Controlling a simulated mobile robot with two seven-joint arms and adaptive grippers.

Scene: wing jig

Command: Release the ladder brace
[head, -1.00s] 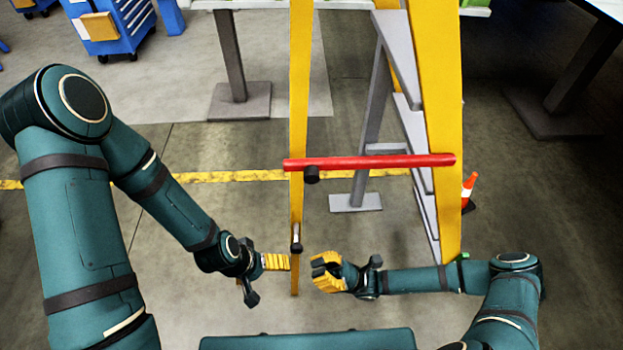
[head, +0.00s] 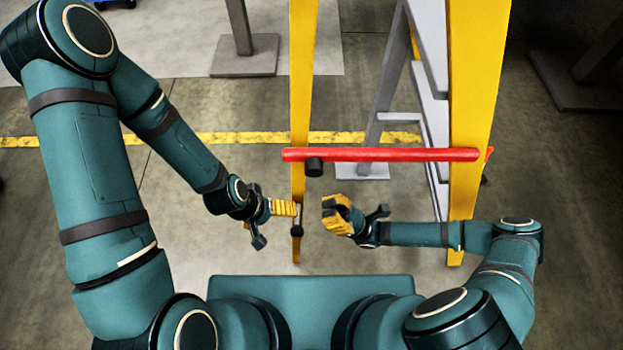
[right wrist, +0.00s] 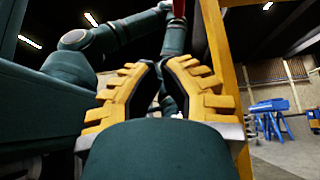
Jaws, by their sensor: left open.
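The red brace bar (head: 380,155) lies across the two yellow ladder rails in the head view. A black knob (head: 314,167) sits just under its left end. A small grey and black fitting (head: 297,226) is on the left yellow rail (head: 302,80), below the bar. My left gripper (head: 296,209) is open, its yellow fingers at the left side of this rail by the fitting; whether they touch cannot be told. My right gripper (head: 325,214) is right of the rail, apart from it. The right wrist view shows its fingers (right wrist: 158,70) with a narrow gap and nothing between.
The right yellow rail (head: 470,110) and the grey steps (head: 428,90) stand beyond my right forearm. A grey post foot (head: 245,55) is at the back left. Blue trestles (right wrist: 272,122) stand far off.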

